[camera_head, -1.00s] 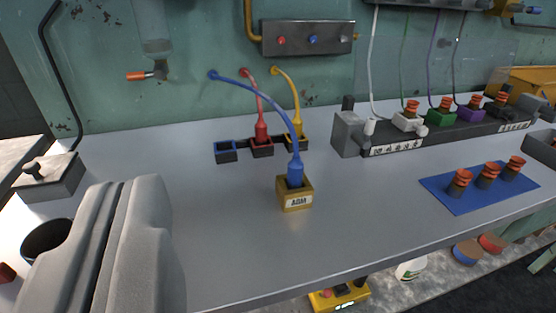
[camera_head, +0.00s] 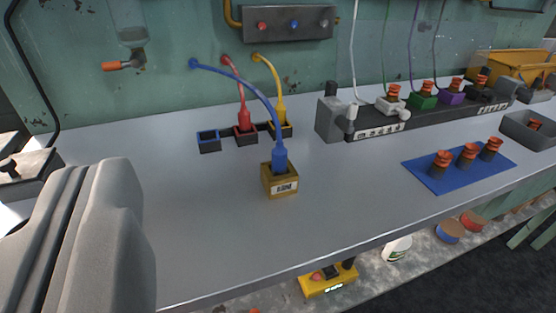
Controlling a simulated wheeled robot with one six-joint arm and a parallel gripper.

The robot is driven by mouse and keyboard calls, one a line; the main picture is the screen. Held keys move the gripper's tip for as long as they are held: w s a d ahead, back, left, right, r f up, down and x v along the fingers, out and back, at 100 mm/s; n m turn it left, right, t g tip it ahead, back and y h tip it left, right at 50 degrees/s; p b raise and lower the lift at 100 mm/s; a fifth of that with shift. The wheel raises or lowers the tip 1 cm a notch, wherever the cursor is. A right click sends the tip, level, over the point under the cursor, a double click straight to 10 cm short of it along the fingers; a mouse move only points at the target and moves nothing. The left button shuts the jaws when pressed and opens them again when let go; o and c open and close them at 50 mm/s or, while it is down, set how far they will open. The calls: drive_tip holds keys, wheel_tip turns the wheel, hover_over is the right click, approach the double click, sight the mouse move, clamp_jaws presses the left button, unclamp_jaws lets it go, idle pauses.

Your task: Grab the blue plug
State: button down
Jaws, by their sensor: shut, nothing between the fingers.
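The blue plug (camera_head: 280,159) stands upright in a yellow-brown block (camera_head: 281,185) with a label on its front, near the middle of the bench. A blue cable (camera_head: 245,82) arcs from the plug up to the back wall. My gripper (camera_head: 98,172) shows as grey, rounded fingers at the lower left, shut and empty. In the picture it is well to the left of the plug and does not touch it. The plug's lower end is hidden inside the block.
Behind the plug, a blue-rimmed socket (camera_head: 209,141) is empty, beside a red plug (camera_head: 244,120) and a yellow plug (camera_head: 279,112). A grey rack (camera_head: 330,120) and a blue mat (camera_head: 425,175) with orange-topped pieces lie right. The bench front (camera_head: 215,235) is clear.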

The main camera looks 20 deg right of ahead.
drive_tip(key=c, duration=1.7)
unclamp_jaws()
drive_tip(key=o, duration=0.3)
drive_tip(key=shift+w+d+r, duration=0.1)
drive_tip(key=shift+w, duration=0.3)
drive_tip(key=shift+o, duration=1.4)
drive_tip(key=w+d+g, duration=0.3)
drive_tip(key=w+g, duration=0.1)
drive_tip(key=w, duration=0.2)
drive_tip(key=w+d+g+h, duration=0.1)
drive_tip(key=w+d+g, duration=0.1)
drive_tip(key=w+g, duration=0.2)
drive_tip(key=w, duration=0.3)
drive_tip(key=shift+d+r+n, duration=0.25)
drive_tip(key=shift+d+n, duration=0.15)
drive_tip(key=n+g, duration=0.1)
drive_tip(key=g, duration=0.7)
hover_over(279, 143)
drive_tip(key=f, duration=0.2)
drive_tip(key=g+y, duration=0.1)
drive_tip(key=f, duration=1.1)
drive_tip(key=shift+d+f, duration=0.4)
drive_tip(key=shift+a+f, duration=0.2)
drive_tip(key=shift+f, duration=1.15)
drive_tip(key=shift+a+f, duration=0.15)
drive_tip(key=shift+f, duration=1.2)
